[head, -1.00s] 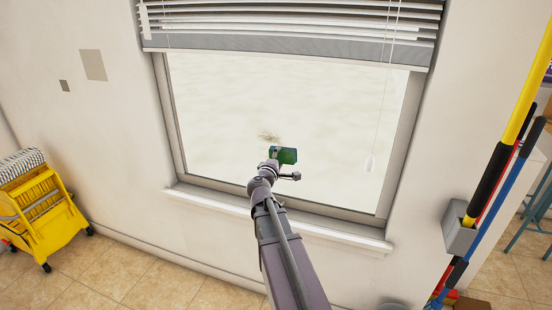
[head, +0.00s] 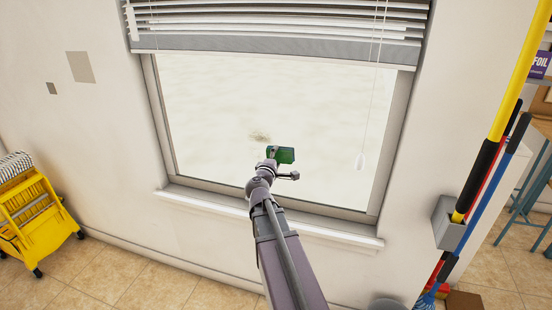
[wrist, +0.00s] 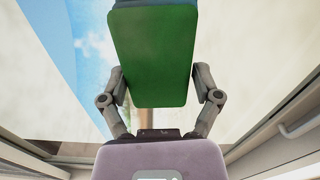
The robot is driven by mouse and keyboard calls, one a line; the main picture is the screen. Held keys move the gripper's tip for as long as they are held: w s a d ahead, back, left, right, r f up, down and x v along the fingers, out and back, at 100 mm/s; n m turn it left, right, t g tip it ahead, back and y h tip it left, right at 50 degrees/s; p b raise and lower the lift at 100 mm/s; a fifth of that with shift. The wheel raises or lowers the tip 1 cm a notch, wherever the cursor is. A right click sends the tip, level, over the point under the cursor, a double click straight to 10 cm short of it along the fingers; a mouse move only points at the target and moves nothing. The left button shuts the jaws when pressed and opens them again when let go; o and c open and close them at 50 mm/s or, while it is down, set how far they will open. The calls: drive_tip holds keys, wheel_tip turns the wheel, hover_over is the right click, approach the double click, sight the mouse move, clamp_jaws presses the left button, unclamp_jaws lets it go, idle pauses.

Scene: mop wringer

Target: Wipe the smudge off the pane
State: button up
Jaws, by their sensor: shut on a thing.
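My gripper (wrist: 160,90) is shut on a green block-shaped pad (wrist: 153,55), one finger on each side of it. In the head view the pad (head: 284,155) is in front of the lower middle of the window pane (head: 230,100). The brownish smudge (head: 260,137) shows on the pane just up and left of the pad. The pad does not cover the smudge in the head view. I cannot tell whether the pad touches the glass. The smudge cannot be made out in the wrist view.
Partly raised blinds (head: 280,30) hang over the window top, with a cord pull (head: 360,161) right of the pad. The sill (head: 300,228) juts out below. A yellow mop wringer (head: 38,215) stands at left.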

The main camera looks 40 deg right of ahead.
sight(266, 152)
drive_tip(key=shift+a+r+p, duration=0.1)
drive_tip(key=shift+r+p, duration=0.55)
drive_tip(key=shift+r, duration=0.15)
drive_tip(key=shift+w+a, duration=0.45)
drive_tip(key=shift+w, duration=0.2)
drive_tip(key=shift+w+a, duration=0.45)
drive_tip(key=shift+w, duration=0.2)
drive_tip(key=shift+w+a, duration=0.2)
drive_tip(key=shift+w, duration=0.1)
drive_tip(key=shift+w+a, duration=0.8)
drive_tip(key=shift+w, duration=0.1)
drive_tip(key=shift+w, duration=0.1)
